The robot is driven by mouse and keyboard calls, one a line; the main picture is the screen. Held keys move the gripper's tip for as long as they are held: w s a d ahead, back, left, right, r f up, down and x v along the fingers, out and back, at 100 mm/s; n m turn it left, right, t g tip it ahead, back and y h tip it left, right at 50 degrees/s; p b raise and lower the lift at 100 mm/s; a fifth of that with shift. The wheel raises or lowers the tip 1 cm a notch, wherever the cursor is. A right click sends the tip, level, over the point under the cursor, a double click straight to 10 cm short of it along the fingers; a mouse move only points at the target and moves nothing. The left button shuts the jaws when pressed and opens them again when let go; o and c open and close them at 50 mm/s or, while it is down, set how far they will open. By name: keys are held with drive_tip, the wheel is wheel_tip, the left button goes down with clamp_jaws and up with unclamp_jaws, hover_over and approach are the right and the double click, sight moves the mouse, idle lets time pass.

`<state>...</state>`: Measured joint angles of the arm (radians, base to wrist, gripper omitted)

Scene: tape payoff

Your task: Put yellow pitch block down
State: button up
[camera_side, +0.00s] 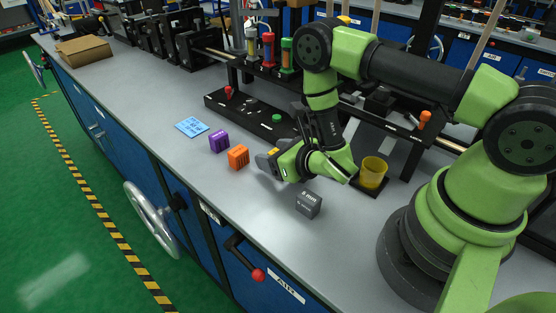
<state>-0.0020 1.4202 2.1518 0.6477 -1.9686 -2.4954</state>
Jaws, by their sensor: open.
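My gripper (271,161) is low over the grey bench top, pointing left, with its jaws open. A small yellow patch (273,152) shows at the fingers; it looks like part of the yellow pitch block, mostly hidden by the gripper. I cannot tell whether it touches the jaws or rests on the bench. An orange block (238,157) stands just left of the fingers. A purple block (219,141) is farther left. A grey block (308,204) with white lettering sits nearer the front, right of the fingers.
A yellow cup (373,172) stands right of my gripper. A blue card (191,126) lies left of the purple block. A black panel (255,118) with a green button is behind the blocks. Bare bench top (150,105) is free at the left.

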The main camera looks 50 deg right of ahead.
drive_tip(key=shift+w+f, duration=0.15)
drive_tip(key=shift+w, duration=0.2)
clamp_jaws()
